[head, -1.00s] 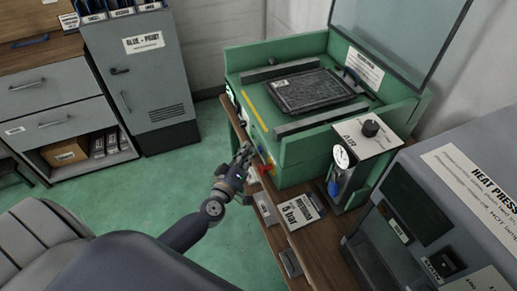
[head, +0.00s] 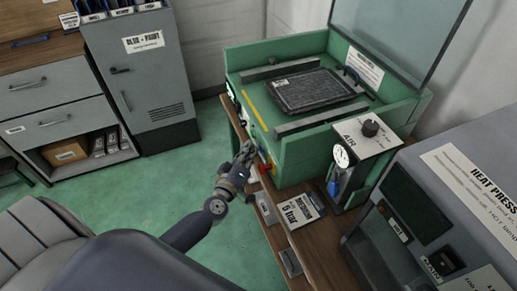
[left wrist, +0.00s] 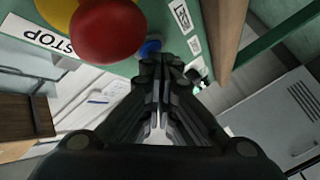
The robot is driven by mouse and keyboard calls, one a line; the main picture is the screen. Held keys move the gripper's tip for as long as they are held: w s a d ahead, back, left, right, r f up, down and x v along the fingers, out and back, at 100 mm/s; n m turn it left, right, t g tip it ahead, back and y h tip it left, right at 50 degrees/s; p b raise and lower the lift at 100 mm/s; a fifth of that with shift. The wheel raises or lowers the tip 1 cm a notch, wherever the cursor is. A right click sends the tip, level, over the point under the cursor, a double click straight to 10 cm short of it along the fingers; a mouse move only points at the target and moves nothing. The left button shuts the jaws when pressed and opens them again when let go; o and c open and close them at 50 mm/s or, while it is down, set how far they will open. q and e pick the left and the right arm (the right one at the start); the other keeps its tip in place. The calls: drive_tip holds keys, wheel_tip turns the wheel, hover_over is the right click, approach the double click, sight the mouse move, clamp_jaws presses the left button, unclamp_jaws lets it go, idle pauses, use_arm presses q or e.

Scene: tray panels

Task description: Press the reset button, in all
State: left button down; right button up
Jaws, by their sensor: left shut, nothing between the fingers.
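A blue button (left wrist: 150,47), with no readable label, sits on the green front panel (left wrist: 183,62) in the left wrist view. A large red mushroom button (left wrist: 108,30) on a yellow base, beside a STOP label (left wrist: 40,35), sits left of it. My left gripper (left wrist: 160,66) is shut and empty. Its fingertips are just below the blue button in the picture; I cannot tell whether they touch it. In the head view my left gripper (head: 246,152) is at the front of the green machine (head: 300,160) and hides part of its panel. My right gripper is out of view.
A dark tray panel (head: 315,90) lies on the machine under a raised clear lid (head: 400,30). An air unit with a gauge (head: 341,156) and a grey heat press (head: 450,200) stand to the right. Green floor (head: 150,190) is open to the left.

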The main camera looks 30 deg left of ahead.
use_arm(q)
drive_tip(key=shift+w+d, duration=0.15)
idle(0.5)
drive_tip(key=shift+s+a, duration=0.6)
drive_tip(key=shift+s, duration=0.15)
drive_tip(key=shift+s+a+b, duration=0.3)
drive_tip(key=shift+s+a, duration=1.35)
drive_tip(key=shift+s, duration=0.25)
